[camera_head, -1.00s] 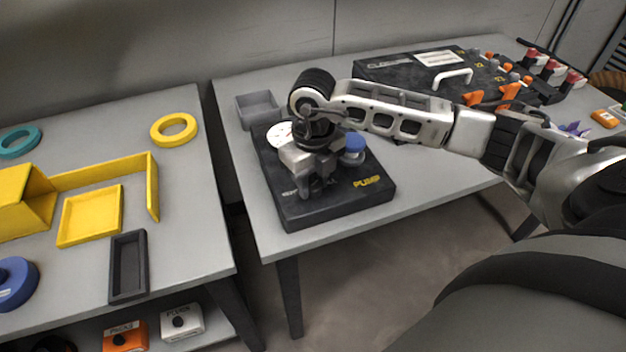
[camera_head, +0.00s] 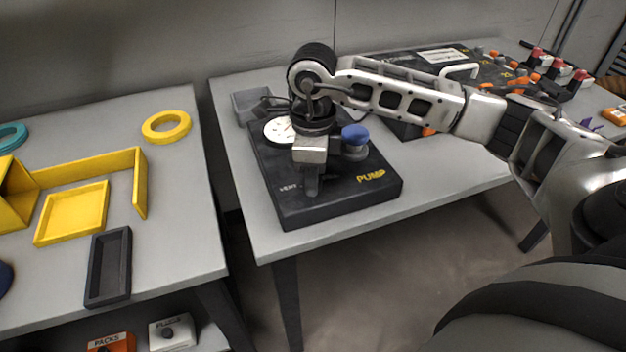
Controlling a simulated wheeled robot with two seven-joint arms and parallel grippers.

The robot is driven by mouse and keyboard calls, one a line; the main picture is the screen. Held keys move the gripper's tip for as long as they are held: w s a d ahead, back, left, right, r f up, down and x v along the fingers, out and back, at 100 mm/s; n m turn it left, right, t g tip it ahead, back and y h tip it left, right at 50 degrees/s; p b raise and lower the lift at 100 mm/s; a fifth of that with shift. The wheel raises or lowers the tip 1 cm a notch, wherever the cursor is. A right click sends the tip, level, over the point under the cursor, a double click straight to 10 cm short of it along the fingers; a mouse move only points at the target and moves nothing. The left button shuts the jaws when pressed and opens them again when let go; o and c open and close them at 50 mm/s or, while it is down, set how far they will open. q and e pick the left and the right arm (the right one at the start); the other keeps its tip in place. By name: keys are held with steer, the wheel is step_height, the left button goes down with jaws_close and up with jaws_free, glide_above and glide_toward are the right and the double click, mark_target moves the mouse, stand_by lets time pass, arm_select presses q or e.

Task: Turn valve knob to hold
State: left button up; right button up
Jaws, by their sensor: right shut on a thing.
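The black pump panel (camera_head: 340,204) lies on the right-hand table, with yellow "PUMP" lettering at its right front. A white round gauge (camera_head: 277,130) and a blue knob (camera_head: 355,134) on a grey base sit on it. My right gripper (camera_head: 311,186) points down over the front left of the panel, by a white label that is partly covered. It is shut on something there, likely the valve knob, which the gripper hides. The label's visible letters read like "VENT". My left gripper is not in view.
A black case (camera_head: 400,128) with a white handle lies further right, behind my arm. The left table holds a yellow ring (camera_head: 166,126), a yellow tray (camera_head: 72,214) and a black tray (camera_head: 108,268). A gap separates the tables.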

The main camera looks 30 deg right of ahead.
steer(key=shift+n+b, duration=0.55)
steer(key=shift+n, duration=0.35)
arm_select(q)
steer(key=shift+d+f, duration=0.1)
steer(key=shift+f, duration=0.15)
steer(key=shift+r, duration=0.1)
arm_select(e)
steer(key=shift+r+n, duration=0.1)
steer(key=shift+n, duration=0.2)
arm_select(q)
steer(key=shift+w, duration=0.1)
arm_select(e)
steer(key=o, duration=1)
arm_select(q)
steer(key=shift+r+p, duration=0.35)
steer(key=shift+p, duration=0.5)
arm_select(e)
step_height(320, 180, up, 16)
steer(key=shift+f, duration=0.1)
